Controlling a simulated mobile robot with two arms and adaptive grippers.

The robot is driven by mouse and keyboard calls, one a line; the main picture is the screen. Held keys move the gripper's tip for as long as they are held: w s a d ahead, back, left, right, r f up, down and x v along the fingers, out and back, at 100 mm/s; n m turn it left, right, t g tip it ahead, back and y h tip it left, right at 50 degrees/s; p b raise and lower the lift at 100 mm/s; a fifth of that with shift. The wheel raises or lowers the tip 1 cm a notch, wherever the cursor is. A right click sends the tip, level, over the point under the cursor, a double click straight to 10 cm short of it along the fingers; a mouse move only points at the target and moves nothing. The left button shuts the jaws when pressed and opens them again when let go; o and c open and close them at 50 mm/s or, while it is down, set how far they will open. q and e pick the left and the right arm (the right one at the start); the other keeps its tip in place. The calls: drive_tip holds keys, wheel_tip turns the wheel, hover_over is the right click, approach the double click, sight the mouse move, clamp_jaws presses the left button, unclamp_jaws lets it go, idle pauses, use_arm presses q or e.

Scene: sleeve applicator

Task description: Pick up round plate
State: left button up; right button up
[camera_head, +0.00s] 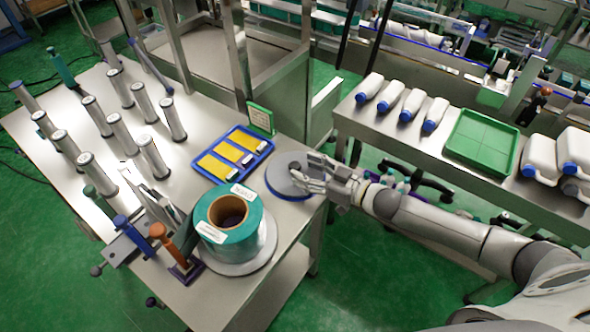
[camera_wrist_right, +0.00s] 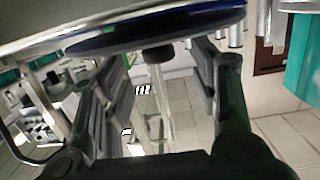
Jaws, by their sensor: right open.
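The round plate (camera_head: 281,181) is a grey disc with a blue rim. It lies at the right edge of the steel table (camera_head: 207,283) in the head view. My right gripper (camera_head: 305,177) is over the plate's right part and hides some of it. In the right wrist view the plate (camera_wrist_right: 150,31) spans the top as a dark disc with a blue edge. The fingers of my right gripper (camera_wrist_right: 162,68) are spread apart there, with a dark knob (camera_wrist_right: 158,54) between them; I cannot tell whether they touch it. My left gripper is not in view.
A large teal roll (camera_head: 252,214) stands close to the plate at lower left. A blue tray (camera_head: 222,172) with yellow packs and a green-framed sign (camera_head: 261,119) are behind. A side table (camera_head: 396,133) to the right holds white bottles and a green tray (camera_head: 482,142).

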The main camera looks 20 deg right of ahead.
drive_tip(key=shift+x, duration=1.15)
drive_tip(key=shift+d, duration=0.1)
clamp_jaws()
